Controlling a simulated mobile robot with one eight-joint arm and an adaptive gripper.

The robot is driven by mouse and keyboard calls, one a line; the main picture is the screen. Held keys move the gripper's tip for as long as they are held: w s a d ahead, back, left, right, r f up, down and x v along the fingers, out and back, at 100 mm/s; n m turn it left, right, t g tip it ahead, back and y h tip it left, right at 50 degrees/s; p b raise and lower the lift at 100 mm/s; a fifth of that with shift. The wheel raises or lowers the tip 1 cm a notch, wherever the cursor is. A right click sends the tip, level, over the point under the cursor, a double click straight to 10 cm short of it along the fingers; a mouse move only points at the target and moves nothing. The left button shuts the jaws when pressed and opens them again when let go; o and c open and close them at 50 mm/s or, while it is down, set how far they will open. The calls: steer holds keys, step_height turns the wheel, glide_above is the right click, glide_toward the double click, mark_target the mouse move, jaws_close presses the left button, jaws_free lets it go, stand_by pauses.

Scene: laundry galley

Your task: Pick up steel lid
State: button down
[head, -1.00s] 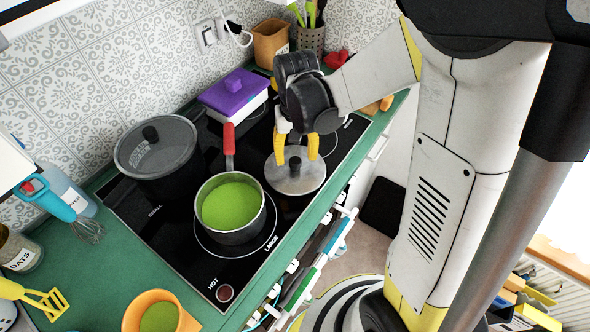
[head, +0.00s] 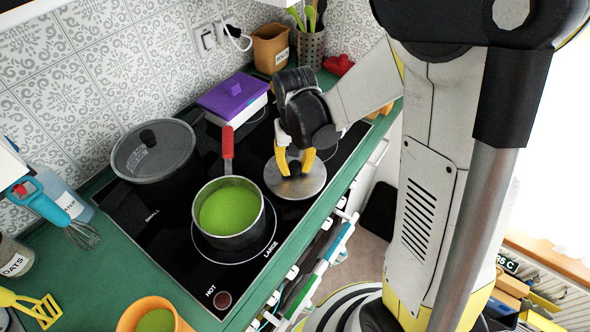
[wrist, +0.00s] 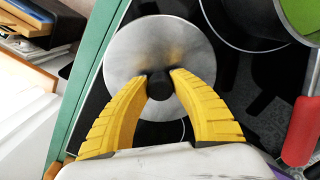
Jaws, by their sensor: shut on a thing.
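The steel lid (head: 312,186) is a round silver disc with a black knob, lying at the right edge of the black cooktop in the head view. In the wrist view the lid (wrist: 125,45) fills the upper middle. My gripper (head: 294,172) is above it, its yellow fingers pointing down and shut on the knob. The wrist view shows my gripper (wrist: 160,84) with one fingertip on each side of the black knob. The lid looks flat and low over the cooktop; I cannot tell whether it still touches the surface.
A red-handled pot (head: 241,238) of green liquid stands to the left of the lid. A dark lidded pot (head: 155,179) is farther left. A purple-lidded box (head: 232,94) stands behind. The green counter edge (head: 340,172) runs close on the right.

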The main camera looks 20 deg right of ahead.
mark_target(295, 164)
steer(key=shift+r, duration=0.55)
step_height(295, 164, up, 3)
steer(key=shift+p, duration=0.95)
steer(key=s+d+r+p, duration=0.3)
steer(key=s+d+r, duration=0.3)
steer(key=s+d, duration=0.2)
steer(key=shift+d+r, duration=0.2)
steer(key=shift+r, duration=0.2)
